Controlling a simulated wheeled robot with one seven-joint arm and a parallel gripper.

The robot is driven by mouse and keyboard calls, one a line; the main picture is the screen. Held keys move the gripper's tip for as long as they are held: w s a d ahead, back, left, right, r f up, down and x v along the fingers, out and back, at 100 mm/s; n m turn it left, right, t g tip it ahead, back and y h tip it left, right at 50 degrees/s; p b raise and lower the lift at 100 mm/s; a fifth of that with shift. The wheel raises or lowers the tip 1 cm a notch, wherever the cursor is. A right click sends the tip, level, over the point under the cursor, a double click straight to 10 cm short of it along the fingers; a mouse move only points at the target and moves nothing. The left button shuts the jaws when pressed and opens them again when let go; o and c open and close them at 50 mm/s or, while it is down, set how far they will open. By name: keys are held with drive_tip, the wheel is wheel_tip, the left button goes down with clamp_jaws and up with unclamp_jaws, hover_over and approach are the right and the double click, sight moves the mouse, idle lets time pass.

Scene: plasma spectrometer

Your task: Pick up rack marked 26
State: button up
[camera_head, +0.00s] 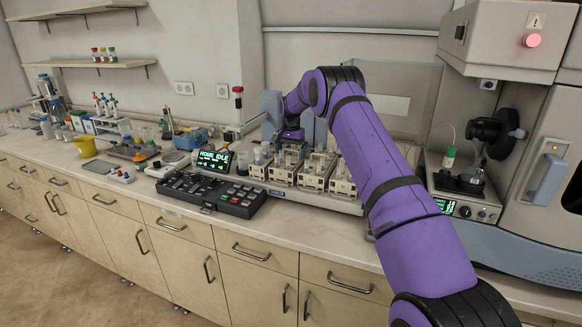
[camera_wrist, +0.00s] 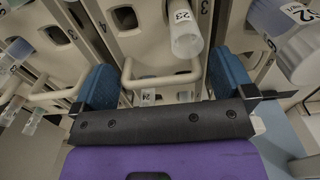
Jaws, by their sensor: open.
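Several cream racks with tubes stand side by side in a tray (camera_head: 310,200) in the head view; one is the rack (camera_head: 284,176) near the middle. I cannot read a 26 on any rack. In the wrist view, my gripper (camera_wrist: 163,80) is open, its two blue fingers on either side of a cream rack's loop handle (camera_wrist: 165,81). A small label below the handle seems to read 24. A tube marked 23 (camera_wrist: 184,38) stands above it. Contact between fingers and handle cannot be told. In the head view, my gripper (camera_head: 290,134) is behind the racks, its fingertips unclear.
A black keypad panel (camera_head: 210,194) and a display (camera_head: 213,161) are left of the tray. An instrument with a pump (camera_head: 490,135) stands at right. In the wrist view, a large labelled tube (camera_wrist: 285,35) is close by the right finger. A clear panel (camera_head: 405,95) stands behind.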

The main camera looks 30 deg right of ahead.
drive_tip(key=shift+f, duration=0.35)
drive_tip(key=shift+c, duration=0.5)
drive_tip(key=shift+r, duration=0.1)
drive_tip(key=c, duration=1.1)
drive_tip(key=shift+c, duration=0.2)
